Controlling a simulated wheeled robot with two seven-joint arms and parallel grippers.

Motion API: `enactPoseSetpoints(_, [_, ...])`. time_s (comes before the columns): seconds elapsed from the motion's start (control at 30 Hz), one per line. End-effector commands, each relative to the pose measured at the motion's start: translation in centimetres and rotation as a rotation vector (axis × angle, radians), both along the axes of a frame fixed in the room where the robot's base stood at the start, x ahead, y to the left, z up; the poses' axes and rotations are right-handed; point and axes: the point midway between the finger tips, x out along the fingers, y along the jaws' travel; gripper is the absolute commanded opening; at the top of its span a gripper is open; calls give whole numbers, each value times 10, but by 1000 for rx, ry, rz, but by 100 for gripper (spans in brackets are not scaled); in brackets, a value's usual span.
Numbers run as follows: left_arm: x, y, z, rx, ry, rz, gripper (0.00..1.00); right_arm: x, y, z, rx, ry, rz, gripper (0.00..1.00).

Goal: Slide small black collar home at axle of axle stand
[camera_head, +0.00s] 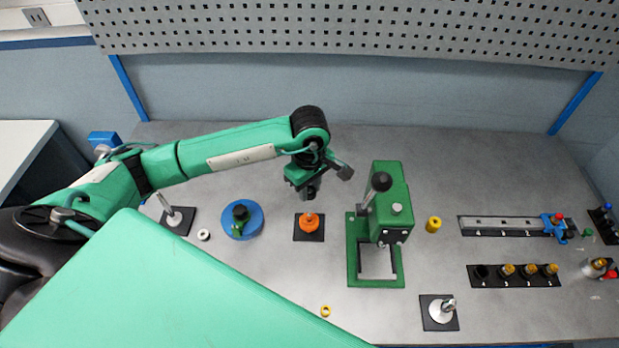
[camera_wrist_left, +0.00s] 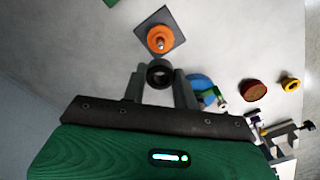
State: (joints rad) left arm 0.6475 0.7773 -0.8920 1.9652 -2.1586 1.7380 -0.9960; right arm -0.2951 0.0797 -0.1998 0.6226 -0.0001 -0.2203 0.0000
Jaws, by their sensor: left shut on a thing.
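The small black collar (camera_wrist_left: 160,85) is a dark ring between the two fingertips of my left gripper (camera_wrist_left: 160,76), which is shut on it. The ring's opening shows in the left wrist view. In the head view my left gripper (camera_head: 311,192) hangs above and just behind the axle stand, whose dark square base (camera_head: 301,237) lies on the table. An orange pulley (camera_head: 309,225) sits on the stand, with a short axle tip at its middle. The orange pulley also shows in the left wrist view (camera_wrist_left: 160,42), apart from the collar. My right gripper is not in view.
A green press (camera_head: 393,185) stands close to the right of the axle stand. A blue disc (camera_head: 254,222) with a dark and green part lies to the left. A yellow ring (camera_head: 326,311) lies in front. Racks (camera_head: 478,283) and a silver-topped stand (camera_head: 440,310) are at the right.

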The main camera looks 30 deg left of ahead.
Motion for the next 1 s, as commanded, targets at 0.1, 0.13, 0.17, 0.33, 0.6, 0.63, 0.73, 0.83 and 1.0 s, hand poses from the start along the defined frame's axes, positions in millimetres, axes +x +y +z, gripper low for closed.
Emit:
enactPoseSetpoints(0.1, [0,0,-2,0,0,11,8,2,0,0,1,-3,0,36])
enactPoseSetpoints(0.13, [0,0,-3,0,0,11,8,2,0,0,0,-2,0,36])
enactPoseSetpoints(0.17, [0,0,-4,0,0,11,8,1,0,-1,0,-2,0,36])
enactPoseSetpoints(0.33, [0,0,-15,-1,1,10,8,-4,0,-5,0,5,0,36])
enactPoseSetpoints(0.6, [-1,0,-41,0,2,9,8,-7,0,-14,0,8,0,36])
enactPoseSetpoints(0.63, [-1,0,-44,0,2,9,8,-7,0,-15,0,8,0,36])
enactPoseSetpoints(0.73, [0,0,-54,0,0,9,8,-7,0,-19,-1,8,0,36])
enactPoseSetpoints(0.83, [-1,0,-62,-1,1,7,8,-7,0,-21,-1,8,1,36])
enactPoseSetpoints(1.0, [0,0,-70,0,0,7,8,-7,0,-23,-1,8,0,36])
